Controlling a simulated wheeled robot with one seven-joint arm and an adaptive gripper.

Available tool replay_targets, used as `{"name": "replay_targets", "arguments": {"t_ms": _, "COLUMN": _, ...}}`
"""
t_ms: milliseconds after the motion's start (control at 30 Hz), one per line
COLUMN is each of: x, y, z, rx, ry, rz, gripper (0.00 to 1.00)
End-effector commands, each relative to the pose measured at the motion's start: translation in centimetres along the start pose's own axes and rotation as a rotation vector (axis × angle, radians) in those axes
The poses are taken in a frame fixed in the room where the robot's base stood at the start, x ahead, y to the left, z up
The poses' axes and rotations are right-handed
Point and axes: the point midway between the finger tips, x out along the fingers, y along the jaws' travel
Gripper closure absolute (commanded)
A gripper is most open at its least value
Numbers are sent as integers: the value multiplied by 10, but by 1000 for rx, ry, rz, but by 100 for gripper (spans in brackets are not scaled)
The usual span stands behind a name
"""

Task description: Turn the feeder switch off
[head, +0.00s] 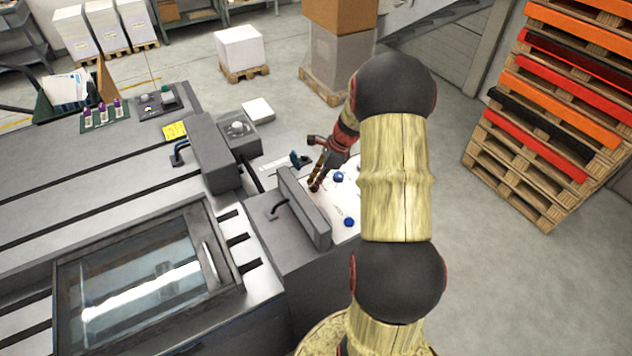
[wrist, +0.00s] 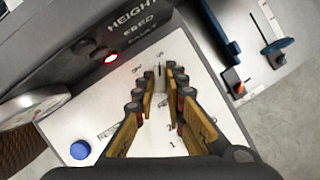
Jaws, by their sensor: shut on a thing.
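My gripper (wrist: 158,84) points at a white control panel (wrist: 130,92) in the wrist view. Its fingers are closed in on a small thin dark lever (wrist: 160,71), which I take as the feeder switch; most of it is hidden between the fingertips. The on and off markings are too small to read. In the head view my gripper (head: 316,185) is low over the white panel (head: 345,203), and the switch is hidden there.
A red lamp (wrist: 111,57) glows beside lettering on a dark housing (wrist: 140,20). A blue knob (wrist: 80,150) and a round gauge (wrist: 38,108) are at the left. A grey block with a handle (head: 303,208) stands left of my gripper. Pallets (head: 550,120) stand right.

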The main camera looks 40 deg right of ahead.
Motion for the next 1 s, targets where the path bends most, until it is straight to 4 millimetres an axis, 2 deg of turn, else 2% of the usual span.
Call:
{"name": "replay_targets", "arguments": {"t_ms": 567, "x": 0, "y": 0, "z": 0, "rx": -25, "ry": 0, "rz": 11, "gripper": 100}}
{"name": "replay_targets", "arguments": {"t_ms": 767, "x": -2, "y": -1, "z": 1, "rx": -110, "ry": 0, "rz": 47, "gripper": 100}}
{"name": "replay_targets", "arguments": {"t_ms": 1000, "x": -2, "y": -2, "z": 1, "rx": -292, "ry": 0, "rz": 124, "gripper": 100}}
